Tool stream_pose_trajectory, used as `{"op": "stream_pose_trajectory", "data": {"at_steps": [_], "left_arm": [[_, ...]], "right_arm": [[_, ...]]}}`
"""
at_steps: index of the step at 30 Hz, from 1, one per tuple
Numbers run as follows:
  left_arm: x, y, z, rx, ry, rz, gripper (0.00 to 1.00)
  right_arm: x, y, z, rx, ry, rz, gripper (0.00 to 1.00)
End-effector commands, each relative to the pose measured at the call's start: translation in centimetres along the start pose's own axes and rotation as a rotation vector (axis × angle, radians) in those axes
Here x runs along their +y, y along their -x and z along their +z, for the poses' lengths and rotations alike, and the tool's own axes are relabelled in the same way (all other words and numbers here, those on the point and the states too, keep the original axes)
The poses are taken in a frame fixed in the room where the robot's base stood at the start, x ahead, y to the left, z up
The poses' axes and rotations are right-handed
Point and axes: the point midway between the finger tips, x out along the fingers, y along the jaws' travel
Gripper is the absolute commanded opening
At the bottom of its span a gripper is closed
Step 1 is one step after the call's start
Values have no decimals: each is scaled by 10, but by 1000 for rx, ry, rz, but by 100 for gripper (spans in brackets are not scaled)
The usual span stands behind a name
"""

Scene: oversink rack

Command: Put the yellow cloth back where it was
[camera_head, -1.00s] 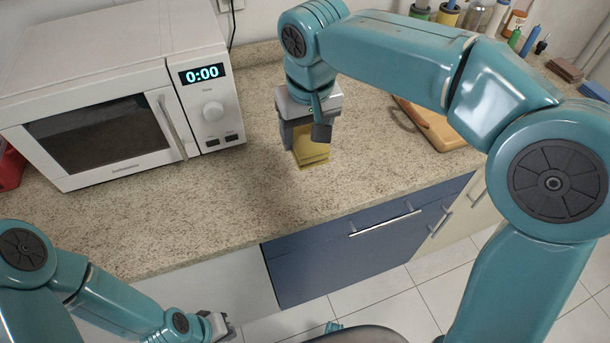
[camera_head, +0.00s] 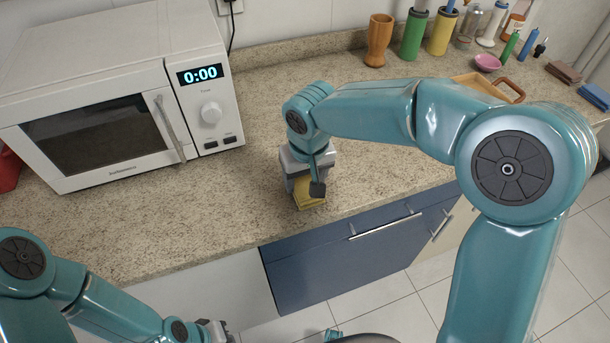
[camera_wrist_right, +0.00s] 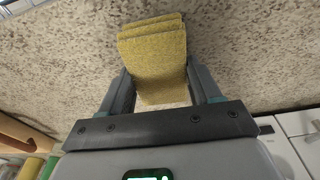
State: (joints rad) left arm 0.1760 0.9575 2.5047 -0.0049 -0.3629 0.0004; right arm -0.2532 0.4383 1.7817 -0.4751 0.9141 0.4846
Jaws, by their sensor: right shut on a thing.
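The yellow cloth (camera_head: 307,192) is folded and sits at the front part of the speckled counter, partly hidden by my right gripper (camera_head: 304,190). In the right wrist view the folded cloth (camera_wrist_right: 153,62) lies between the two fingers of my right gripper (camera_wrist_right: 160,85), which is shut on it. I cannot tell whether the cloth touches the counter. My left gripper (camera_head: 222,330) is low at the bottom left, in front of the counter; only a small part shows and its fingers are not clear.
A white microwave (camera_head: 120,95) stands on the left of the counter (camera_head: 150,215). The counter around the cloth is clear.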

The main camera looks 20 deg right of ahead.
Motion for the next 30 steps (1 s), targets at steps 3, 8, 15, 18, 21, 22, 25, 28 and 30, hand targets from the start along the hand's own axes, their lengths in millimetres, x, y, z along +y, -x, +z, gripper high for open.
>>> {"op": "stream_pose_trajectory", "data": {"at_steps": [3, 8, 15, 18, 21, 22, 25, 28, 30], "left_arm": [[0, -1, 0, 0, 0, 0, 0], [0, -1, 0, 0, 0, 0, 0], [0, 1, 0, 0, 0, 0, 0], [1, 2, 0, 0, 0, 0, 0], [2, 4, 0, 0, 0, 0, 0], [2, 5, 0, 0, 0, 0, 0], [2, 7, 0, 0, 0, 0, 0], [3, 9, 0, 0, 0, 0, 0], [4, 10, 0, 0, 0, 0, 0]], "right_arm": [[0, -1, 0, 0, 0, 0, 82], [0, -1, 0, 0, 0, 0, 88], [0, 7, -1, 3, 0, 0, 88], [0, 24, -2, 6, -1, -1, 88], [0, 48, -2, 7, 0, -1, 88], [0, 55, -2, 7, 0, -1, 88], [0, 78, -2, 6, -1, -2, 88], [0, 97, -1, 5, 0, -1, 88], [0, 108, -1, 4, 0, 0, 88]]}}
